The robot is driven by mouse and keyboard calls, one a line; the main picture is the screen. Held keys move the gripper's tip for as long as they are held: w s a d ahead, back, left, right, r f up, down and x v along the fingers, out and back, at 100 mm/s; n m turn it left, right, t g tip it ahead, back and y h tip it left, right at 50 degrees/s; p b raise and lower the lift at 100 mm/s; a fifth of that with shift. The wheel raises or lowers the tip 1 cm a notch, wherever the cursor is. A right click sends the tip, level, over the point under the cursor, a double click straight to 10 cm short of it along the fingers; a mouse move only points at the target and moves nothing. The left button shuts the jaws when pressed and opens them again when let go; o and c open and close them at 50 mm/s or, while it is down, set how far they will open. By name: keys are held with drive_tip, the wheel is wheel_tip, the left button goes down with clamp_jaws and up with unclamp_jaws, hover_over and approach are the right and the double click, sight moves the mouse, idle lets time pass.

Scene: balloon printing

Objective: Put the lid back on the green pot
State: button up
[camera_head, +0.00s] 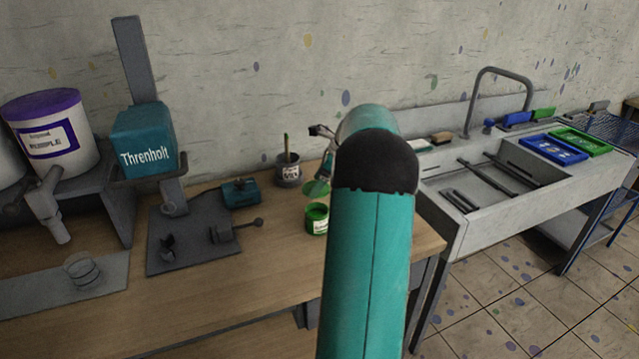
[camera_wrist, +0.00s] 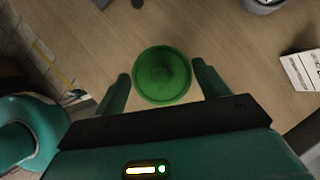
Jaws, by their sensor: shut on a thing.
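The green pot (camera_head: 317,220) stands open on the wooden bench, with a white label on its front and green showing inside. The round green lid (camera_head: 316,188) is up behind the pot's rim in the head view, apart from the pot. In the wrist view the lid (camera_wrist: 162,75) sits between the two fingers of my gripper (camera_wrist: 161,84), which is shut on it. The pot does not show in the wrist view. My arm hides most of the gripper in the head view.
A grey pot (camera_head: 289,176) with a stick in it stands behind and left of the green pot. A teal device (camera_head: 240,192) and a dark press plate (camera_head: 190,255) lie to the left. A sink unit (camera_head: 480,215) is at the right. Bare wood (camera_head: 270,280) lies in front.

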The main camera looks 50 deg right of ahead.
drive_tip(key=shift+d+f, duration=0.2)
drive_tip(key=shift+f, duration=0.2)
drive_tip(key=shift+s+f, duration=0.1)
drive_tip(key=shift+f, duration=2.75)
drive_tip(key=shift+f, duration=0.2)
drive_tip(key=o, duration=1)
drive_tip(key=shift+o, duration=0.3)
